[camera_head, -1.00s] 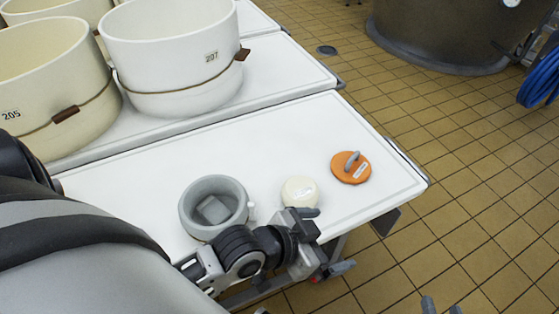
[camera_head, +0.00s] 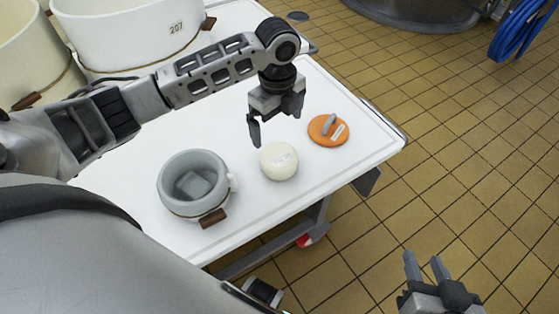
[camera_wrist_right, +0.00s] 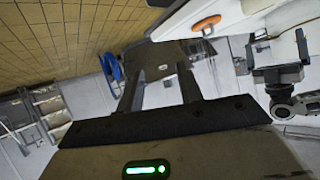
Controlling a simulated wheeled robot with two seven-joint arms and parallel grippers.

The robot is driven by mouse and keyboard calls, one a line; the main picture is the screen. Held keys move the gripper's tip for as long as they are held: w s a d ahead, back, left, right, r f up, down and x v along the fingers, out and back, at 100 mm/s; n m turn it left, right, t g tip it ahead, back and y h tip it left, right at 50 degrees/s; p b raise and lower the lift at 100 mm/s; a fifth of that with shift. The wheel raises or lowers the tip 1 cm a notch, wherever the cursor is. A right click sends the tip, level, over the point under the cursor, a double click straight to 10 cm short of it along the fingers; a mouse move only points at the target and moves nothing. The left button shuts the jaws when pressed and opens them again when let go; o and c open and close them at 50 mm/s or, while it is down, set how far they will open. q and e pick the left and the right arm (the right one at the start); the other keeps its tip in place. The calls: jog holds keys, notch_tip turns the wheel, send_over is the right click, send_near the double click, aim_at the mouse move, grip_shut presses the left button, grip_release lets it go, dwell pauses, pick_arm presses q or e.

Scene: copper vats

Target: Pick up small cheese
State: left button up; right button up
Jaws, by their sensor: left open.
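My right gripper (camera_head: 426,256) is open and empty at the lower right, over the floor beyond the table edge. Its two separated fingers show in the right wrist view (camera_wrist_right: 158,90).
A grey round mould (camera_head: 170,178) with a brown tag stands left of the cheese. An orange disc (camera_head: 320,138) with a grey handle lies to its right. Large cream tubs (camera_head: 120,45) stand at the back left. The white table (camera_head: 345,172) is clear near its right corner.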

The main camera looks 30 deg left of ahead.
aim_at(278, 153)
pick_arm(q)
notch_tip(278, 153, down, 7)
jog(key=shift+r+b, duration=0.1)
jog(key=shift+b, duration=0.6)
jog(key=shift+f, duration=0.4)
jog(key=f, duration=0.1)
jog(key=f+b, duration=0.1)
jog(key=f, duration=0.2)
jog(key=shift+s+d+f+b, duration=0.1)
jog(key=shift+s+d+b, duration=0.05)
jog(key=shift+s+b, duration=0.15)
jog(key=shift+w+f, duration=0.1)
jog(key=shift+f, duration=0.35)
jog(key=c, duration=1.1)
jog(key=shift+r, duration=0.1)
jog(key=shift+c, duration=0.2)
pick_arm(e)
notch_tip(278, 153, down, 6)
jog(key=a+g, duration=0.1)
jog(key=shift+w+a, duration=0.25)
jog(key=shift+w, duration=0.05)
pick_arm(q)
jog(key=shift+r, duration=0.15)
pick_arm(e)
jog(key=shift+r, duration=0.15)
